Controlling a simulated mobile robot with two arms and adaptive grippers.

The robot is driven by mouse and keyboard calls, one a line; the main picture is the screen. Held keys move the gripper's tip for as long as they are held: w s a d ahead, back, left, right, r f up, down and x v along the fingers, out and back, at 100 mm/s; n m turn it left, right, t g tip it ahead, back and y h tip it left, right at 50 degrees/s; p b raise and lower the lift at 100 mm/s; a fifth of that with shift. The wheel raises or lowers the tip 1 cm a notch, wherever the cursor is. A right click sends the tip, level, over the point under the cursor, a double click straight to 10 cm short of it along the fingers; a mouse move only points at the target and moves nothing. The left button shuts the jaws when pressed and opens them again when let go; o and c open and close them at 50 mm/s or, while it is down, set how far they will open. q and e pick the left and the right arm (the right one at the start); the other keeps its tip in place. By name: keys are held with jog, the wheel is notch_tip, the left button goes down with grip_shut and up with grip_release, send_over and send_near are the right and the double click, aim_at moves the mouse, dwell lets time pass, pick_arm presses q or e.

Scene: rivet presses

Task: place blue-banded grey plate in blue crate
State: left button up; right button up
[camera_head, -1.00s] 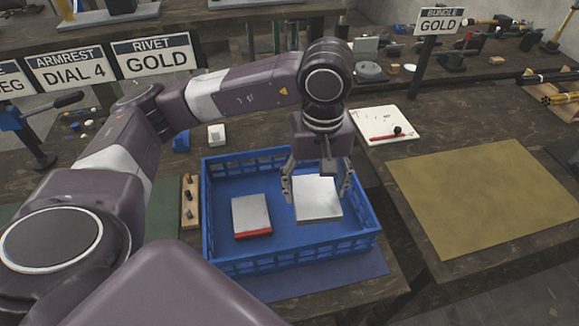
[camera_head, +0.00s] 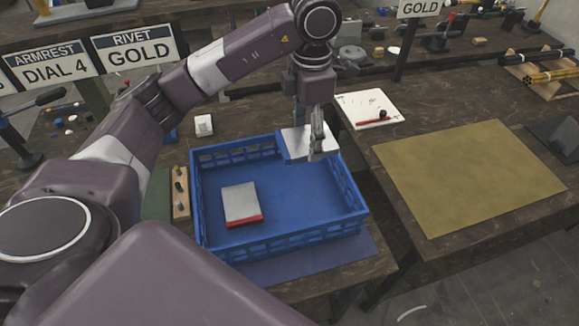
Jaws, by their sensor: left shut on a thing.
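My left gripper (camera_head: 311,148) is shut on a light grey plate (camera_head: 294,140). The plate is above the back right part of the blue crate (camera_head: 291,243), roughly level. A bluish strip shows along its lower edge, partly hidden by the fingers. Inside the crate, at the left, a grey plate with a red band (camera_head: 241,204) lies flat on the floor. The rest of the crate floor is clear. My right gripper is not in view.
The crate stands on a blue mat (camera_head: 345,258) at the table edge. Left of it is a wooden strip with dark pegs (camera_head: 180,196). A white board with a red pen (camera_head: 367,111) lies behind right. A tan mat (camera_head: 470,178) covers the right table.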

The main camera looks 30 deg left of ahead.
pick_arm(q)
jog(key=p, duration=0.1)
send_over(303, 193)
notch_tip(303, 193, down, 14)
jog(key=shift+w, duration=0.15)
notch_tip(303, 193, down, 4)
jog(key=shift+r+p, duration=0.15)
jog(key=shift+p, duration=0.45)
jog(key=shift+f, duration=0.25)
jog(key=shift+f, duration=0.2)
jog(key=o, duration=1.8)
jog(key=shift+c, duration=0.2)
jog(key=shift+r, duration=0.15)
